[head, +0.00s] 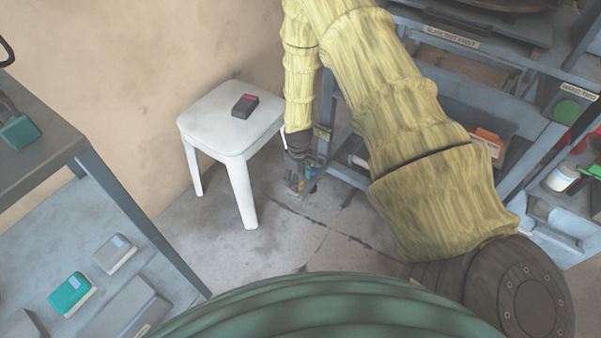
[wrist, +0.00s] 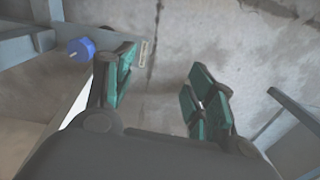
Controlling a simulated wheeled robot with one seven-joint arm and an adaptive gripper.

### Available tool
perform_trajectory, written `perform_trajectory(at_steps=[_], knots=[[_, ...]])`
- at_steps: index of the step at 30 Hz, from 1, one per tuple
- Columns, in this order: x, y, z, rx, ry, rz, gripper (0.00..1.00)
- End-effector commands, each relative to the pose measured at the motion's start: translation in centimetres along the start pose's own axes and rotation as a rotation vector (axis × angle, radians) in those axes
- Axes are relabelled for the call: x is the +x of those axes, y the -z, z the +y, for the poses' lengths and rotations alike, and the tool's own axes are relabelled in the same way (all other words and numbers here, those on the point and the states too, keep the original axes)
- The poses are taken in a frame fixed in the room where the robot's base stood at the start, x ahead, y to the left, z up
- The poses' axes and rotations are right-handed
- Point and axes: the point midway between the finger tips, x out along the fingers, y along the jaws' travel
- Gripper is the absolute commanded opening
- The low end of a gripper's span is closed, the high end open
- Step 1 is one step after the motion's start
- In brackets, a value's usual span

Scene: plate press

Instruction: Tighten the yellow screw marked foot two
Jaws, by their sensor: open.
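I cannot make out a yellow screw in either view. A blue screw knob (wrist: 81,50) sits at the end of a grey frame foot, upper left in the wrist view. A small pale label (wrist: 144,52) is near it, too small to read. My gripper (head: 297,190) hangs low over the floor beside the press frame (head: 345,172). In the wrist view my gripper (wrist: 165,88) has its teal-padded fingers spread, with only floor between them. The blue knob is left of the left finger, apart from it. My arm hides part of the frame in the head view.
A white stool (head: 215,122) with a dark box (head: 244,105) on it stands left of my gripper. A grey shelf (head: 120,190) with several small boxes is at the left. A rack (head: 545,130) stands at the right. The floor (head: 290,240) between is clear.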

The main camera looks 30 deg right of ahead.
Motion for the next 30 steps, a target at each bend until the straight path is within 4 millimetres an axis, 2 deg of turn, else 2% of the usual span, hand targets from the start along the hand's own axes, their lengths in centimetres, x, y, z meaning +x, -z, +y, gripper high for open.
perform_trajectory(at_steps=[1,3,7,12,16,20,30], knots=[[1.6,1.0,1.2,-0.011,-0.002,0.004,0.55],[2.1,2.0,2.7,-0.027,-0.001,0.004,0.55],[2.5,3.3,4.8,-0.052,0.001,0.001,0.55],[2.5,4.1,6.3,-0.071,0.002,-0.001,0.55],[2.9,4.2,6.6,-0.075,0.004,-0.003,0.55],[4.3,4.2,6.5,-0.075,0.004,-0.003,0.55],[9.9,4.2,6.5,-0.075,0.004,-0.003,0.55]])
